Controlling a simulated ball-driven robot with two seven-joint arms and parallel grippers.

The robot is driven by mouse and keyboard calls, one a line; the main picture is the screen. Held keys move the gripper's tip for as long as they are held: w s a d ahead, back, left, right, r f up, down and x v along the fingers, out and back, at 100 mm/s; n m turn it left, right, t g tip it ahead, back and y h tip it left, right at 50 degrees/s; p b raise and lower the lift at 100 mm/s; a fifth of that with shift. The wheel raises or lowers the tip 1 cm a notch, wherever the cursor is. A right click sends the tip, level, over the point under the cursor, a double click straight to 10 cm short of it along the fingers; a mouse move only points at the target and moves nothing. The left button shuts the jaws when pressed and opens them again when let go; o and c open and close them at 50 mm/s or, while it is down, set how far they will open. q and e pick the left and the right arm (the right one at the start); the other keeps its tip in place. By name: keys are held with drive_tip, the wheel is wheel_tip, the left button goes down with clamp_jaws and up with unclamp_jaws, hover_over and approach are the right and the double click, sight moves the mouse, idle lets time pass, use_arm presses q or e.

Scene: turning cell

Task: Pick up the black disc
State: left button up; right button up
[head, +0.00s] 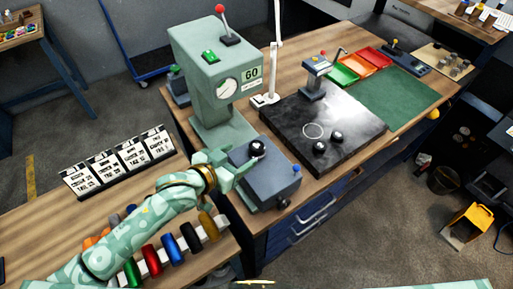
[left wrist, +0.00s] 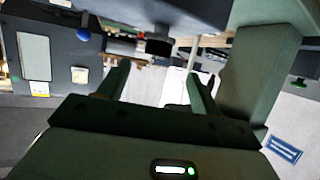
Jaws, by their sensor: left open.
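A small round black piece (head: 257,148) sits on top of the blue-grey box (head: 272,183) beside the green press; I take it to be the black disc. Two more black round pieces (head: 320,148) lie on the dark plate, next to a white ring. My left gripper (head: 246,166) is at the near left side of the box top, close to the black piece, and appears empty. In the left wrist view its two fingers (left wrist: 157,78) stand apart. A dark round part (left wrist: 158,47) shows beyond them; I cannot tell which piece it is. My right gripper is out of view.
The green press (head: 215,75) stands behind the box. The dark plate (head: 350,115) lies to its right, with green and red trays (head: 358,65) beyond.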

sight(255, 147)
use_arm(q)
drive_tip(key=shift+x, duration=0.85)
drive_tip(key=x, duration=0.4)
drive_tip(key=shift+d+f+b, duration=0.1)
drive_tip(key=shift+d+b, duration=0.2)
drive_tip(key=shift+d, duration=0.05)
drive_tip(key=shift+w+d+f, duration=0.1)
drive_tip(key=shift+w, duration=0.2)
drive_tip(key=shift+s, duration=0.1)
drive_tip(key=c, duration=1.3)
